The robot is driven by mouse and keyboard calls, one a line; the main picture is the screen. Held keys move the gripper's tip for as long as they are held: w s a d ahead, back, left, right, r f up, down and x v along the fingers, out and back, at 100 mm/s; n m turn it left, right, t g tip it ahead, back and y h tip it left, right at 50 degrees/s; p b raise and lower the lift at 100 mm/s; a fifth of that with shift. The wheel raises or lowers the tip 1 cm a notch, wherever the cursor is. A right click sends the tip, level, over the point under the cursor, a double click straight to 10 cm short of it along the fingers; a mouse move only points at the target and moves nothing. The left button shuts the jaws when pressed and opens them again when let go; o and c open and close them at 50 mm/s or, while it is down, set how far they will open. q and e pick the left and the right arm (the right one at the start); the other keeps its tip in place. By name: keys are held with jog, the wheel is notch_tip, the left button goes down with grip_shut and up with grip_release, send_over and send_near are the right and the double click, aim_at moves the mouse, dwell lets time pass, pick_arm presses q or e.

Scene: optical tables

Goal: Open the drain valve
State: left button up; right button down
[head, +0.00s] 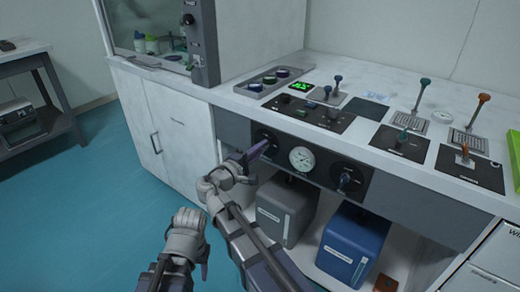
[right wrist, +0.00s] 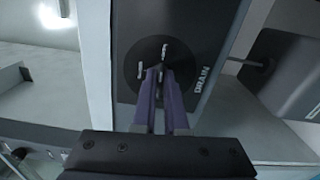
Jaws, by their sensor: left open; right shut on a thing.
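In the head view the valve (head: 267,135) is at the left end of the front panel, left of the gauge, and partly hidden by my right gripper. My right gripper (head: 260,151) has its purple fingers against the panel, shut on the lever; its fingers (right wrist: 158,85) cover the lever's lower part. My left gripper (head: 203,248) is low over the floor, away from the cabinet, open and empty.
A round gauge (head: 302,158) and another dark knob (head: 346,178) sit right of the drain valve. A grey box (head: 287,210) and a blue box (head: 349,245) stand in the bay below. Several levers stand on the bench top (head: 235,101). The floor (head: 85,200) at left is clear.

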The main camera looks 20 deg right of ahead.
jog(key=shift+m, duration=0.6)
jog(key=c, duration=1)
grip_release()
jog(key=shift+o, duration=0.2)
